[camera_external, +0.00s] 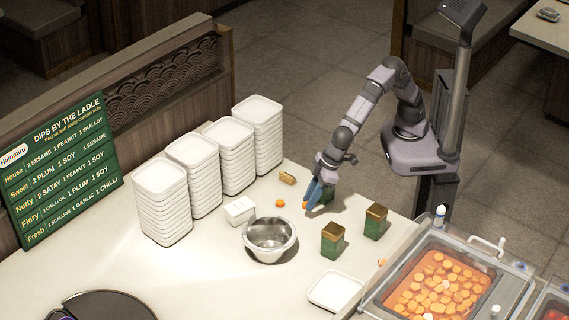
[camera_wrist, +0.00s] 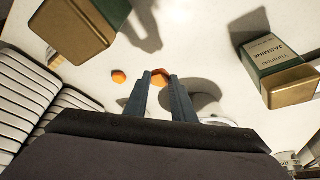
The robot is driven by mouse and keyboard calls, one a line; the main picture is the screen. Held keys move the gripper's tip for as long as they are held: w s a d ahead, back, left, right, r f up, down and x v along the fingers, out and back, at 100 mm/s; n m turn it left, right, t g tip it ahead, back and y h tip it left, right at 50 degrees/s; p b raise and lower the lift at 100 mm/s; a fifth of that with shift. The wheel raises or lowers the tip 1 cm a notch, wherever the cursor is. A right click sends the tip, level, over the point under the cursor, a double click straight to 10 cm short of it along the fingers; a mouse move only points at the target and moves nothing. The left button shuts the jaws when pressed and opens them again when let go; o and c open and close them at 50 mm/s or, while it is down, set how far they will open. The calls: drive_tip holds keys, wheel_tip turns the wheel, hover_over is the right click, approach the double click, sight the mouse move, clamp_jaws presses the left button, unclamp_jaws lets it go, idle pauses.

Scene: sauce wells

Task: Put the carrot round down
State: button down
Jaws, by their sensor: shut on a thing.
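My gripper (camera_external: 309,203) is low over the counter, with its blue fingers pointing down. It is shut on an orange carrot round (camera_external: 305,205), which shows between the fingertips (camera_wrist: 160,83) in the wrist view. The held carrot round (camera_wrist: 160,76) is partly covered by the fingers there. I cannot tell whether it touches the counter. A second carrot round (camera_external: 280,203) lies on the counter just left of my gripper; it also shows in the wrist view (camera_wrist: 119,76).
Stacks of white dishes (camera_external: 193,176) stand at the left. A tray of carrot rounds (camera_external: 440,286) is at lower right.

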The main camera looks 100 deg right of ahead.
drive_tip(key=shift+f+p, duration=0.3)
drive_tip(key=shift+f, duration=2.5)
drive_tip(key=shift+f+b, duration=0.2)
drive_tip(key=shift+b, duration=0.1)
drive_tip(key=c, duration=1.5)
unclamp_jaws()
drive_tip(key=shift+r+p, duration=0.2)
drive_tip(key=shift+p, duration=0.2)
drive_tip(key=b+v, duration=0.2)
drive_tip(key=v, duration=0.5)
drive_tip(key=shift+d, duration=0.1)
drive_tip(key=shift+o, duration=0.6)
drive_tip(key=shift+r, duration=0.1)
